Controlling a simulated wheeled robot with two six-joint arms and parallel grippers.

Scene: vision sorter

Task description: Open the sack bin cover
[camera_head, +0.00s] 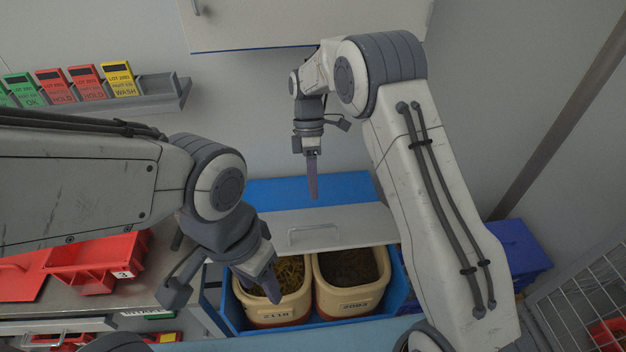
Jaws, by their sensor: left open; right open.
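The sack bin is a blue box (397,290) at lower centre. Its pale grey cover (350,232) with a bar handle (314,231) lies across the rear part, and the front is uncovered. Two cream sacks show inside: the left sack (272,315) with yellowish contents and the right sack (349,300) with dark brown contents. My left gripper (271,285) points down in front of the left sack in the picture, hiding part of it; its fingers overlap. My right gripper (313,190) points down behind the handle in the picture, apart from it, seen edge-on. Both grippers appear empty.
A white panel (240,25) with a blue lower edge hangs on the wall above. A wall rack (155,93) holds several coloured lot cards. A red tray (95,265) sits on the left worktop. Blue crates (520,250) and a wire cage (590,295) stand at right.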

